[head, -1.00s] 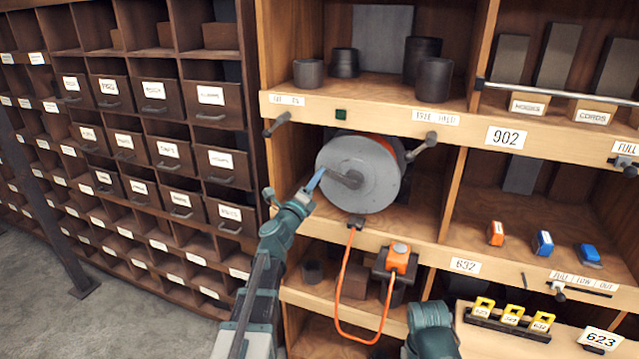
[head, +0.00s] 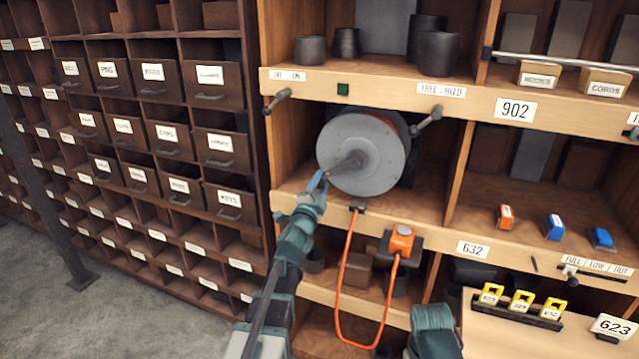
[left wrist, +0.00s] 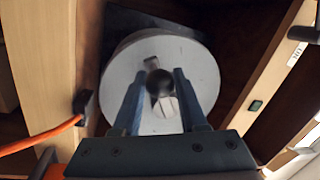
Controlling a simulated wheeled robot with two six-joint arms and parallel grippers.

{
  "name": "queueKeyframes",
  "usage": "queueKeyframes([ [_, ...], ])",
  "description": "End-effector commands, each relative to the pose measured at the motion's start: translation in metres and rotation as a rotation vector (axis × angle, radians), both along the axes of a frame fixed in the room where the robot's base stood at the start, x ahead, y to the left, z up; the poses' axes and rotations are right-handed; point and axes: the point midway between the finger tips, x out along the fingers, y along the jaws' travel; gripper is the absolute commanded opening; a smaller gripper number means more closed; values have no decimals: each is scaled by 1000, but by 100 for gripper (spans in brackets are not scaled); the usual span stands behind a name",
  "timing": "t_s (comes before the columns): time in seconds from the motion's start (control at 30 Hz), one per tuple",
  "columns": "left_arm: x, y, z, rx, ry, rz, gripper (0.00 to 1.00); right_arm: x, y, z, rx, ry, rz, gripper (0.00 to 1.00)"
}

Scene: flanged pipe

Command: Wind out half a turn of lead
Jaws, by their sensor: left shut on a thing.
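A grey reel (head: 375,140) stands in the 902 bay with an orange rim behind its disc; it also fills the middle of the left wrist view (left wrist: 120,85). A dark crank (head: 348,162) runs from its hub to the lower left. My left gripper (head: 320,181) is at the crank's outer end, and in the left wrist view its blue fingers stand either side of a dark round knob (left wrist: 160,83). The orange lead (head: 342,275) leaves a dark guide (head: 358,206) below the reel, hangs in a loop and rises to an orange-topped socket (head: 402,239). My right gripper is out of view.
A dark lever (head: 427,120) sits by the FREE/HELD label (head: 441,91), right of the reel. Another lever (head: 277,100) is at the left, with a green square (head: 343,90) between. Shelf dividers close in the bay. Blocks and yellow tags lie to the right.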

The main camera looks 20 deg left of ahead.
Motion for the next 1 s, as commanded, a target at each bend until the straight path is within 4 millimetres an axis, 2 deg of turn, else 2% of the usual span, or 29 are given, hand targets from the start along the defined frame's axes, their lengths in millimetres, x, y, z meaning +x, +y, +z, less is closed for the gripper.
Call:
queueKeyframes([
  [0.3,0,-1,-9,-113,2,1,0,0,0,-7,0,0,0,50],
  [0.87,0,-1,-10,-134,2,0,0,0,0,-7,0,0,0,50],
  [0.9,0,-1,-10,-134,2,0,49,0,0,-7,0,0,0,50],
  [1.0,0,-1,-10,-133,2,1,67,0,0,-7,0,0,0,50],
])
